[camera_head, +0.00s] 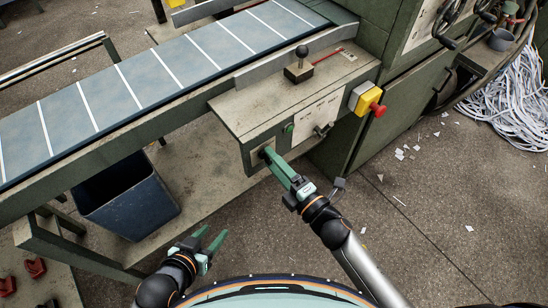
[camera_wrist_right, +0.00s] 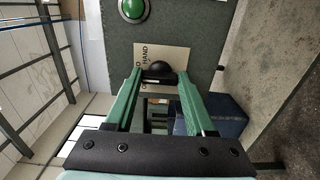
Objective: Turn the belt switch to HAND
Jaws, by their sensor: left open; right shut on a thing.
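The belt switch is a black knob (camera_wrist_right: 160,76) on a cream label plate (camera_wrist_right: 178,56) with the word HAND, on the front of the green control box (camera_head: 232,125). My right gripper (camera_head: 267,154) reaches the box's front at its lower left. In the right wrist view its green fingers (camera_wrist_right: 160,84) are shut on the knob from both sides. The fingers hide part of the knob and plate, so I cannot tell which position it points to. My left gripper (camera_head: 213,243) is open and empty, low over the floor, away from the box.
A green button (camera_head: 289,128) sits beside the switch; it also shows in the right wrist view (camera_wrist_right: 133,8). A red stop button (camera_head: 377,109) on a yellow housing and a black-knobbed lever (camera_head: 302,52) are nearby. A blue bin (camera_head: 128,200) stands under the conveyor belt (camera_head: 150,75).

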